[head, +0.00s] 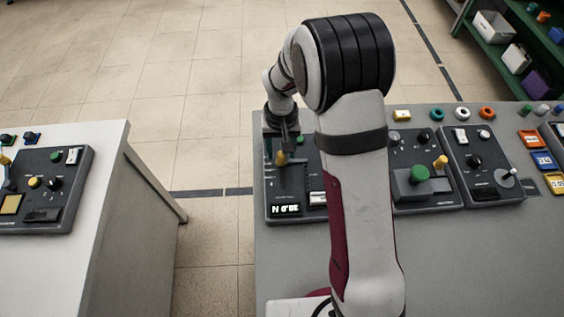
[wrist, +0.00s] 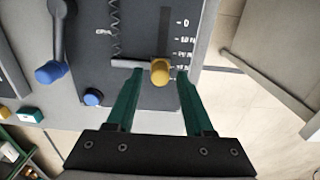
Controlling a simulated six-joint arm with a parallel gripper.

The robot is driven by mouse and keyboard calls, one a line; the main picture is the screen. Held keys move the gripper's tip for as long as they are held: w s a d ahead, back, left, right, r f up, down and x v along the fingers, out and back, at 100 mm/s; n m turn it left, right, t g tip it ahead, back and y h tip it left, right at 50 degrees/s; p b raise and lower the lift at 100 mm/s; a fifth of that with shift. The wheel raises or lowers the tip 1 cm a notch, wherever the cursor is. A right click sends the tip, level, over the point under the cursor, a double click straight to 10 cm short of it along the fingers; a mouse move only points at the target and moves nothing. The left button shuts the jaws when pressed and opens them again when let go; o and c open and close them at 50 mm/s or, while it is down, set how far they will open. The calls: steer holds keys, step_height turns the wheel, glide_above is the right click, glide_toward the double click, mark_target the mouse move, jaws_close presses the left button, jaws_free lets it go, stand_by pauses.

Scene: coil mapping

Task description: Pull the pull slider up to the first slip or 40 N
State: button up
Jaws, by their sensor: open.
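The pull slider's yellow knob (wrist: 160,71) shows in the wrist view at the end of a grey crossbar, beside a coil spring (wrist: 116,30) and a dark slot with a printed scale. The knob is beside the lower scale marks, away from the 0. My gripper (wrist: 159,78) is open, its green fingers on either side of the knob with visible gaps. In the head view the knob (head: 281,158) is under my gripper (head: 282,143), which partly hides it. The panel's lit display (head: 286,209) appears upside down, with an N; its digits are hard to read.
To the right are more panels with a green knob (head: 420,173) and a grey knob (head: 504,178). A blue-handled lever (wrist: 50,72) and a blue button (wrist: 93,97) are close by in the wrist view. A separate white table (head: 100,190) stands left across a floor gap.

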mark_target(281, 154)
steer(key=shift+r, duration=3.45)
steer(key=s+d+r+m, duration=0.1)
steer(key=s+r+m, duration=0.1)
steer(key=s, duration=0.7)
steer(key=s+d+r+m+y, duration=0.1)
steer(key=s+r, duration=0.3)
steer(key=s, duration=0.5)
steer(key=s+d+r+m, duration=0.2)
steer(key=s+r, duration=0.1)
steer(key=s, duration=0.6)
steer(key=shift+r+m+y, duration=0.15)
steer(key=shift+m+y, duration=0.15)
steer(key=shift+y, duration=0.1)
stand_by(1.4)
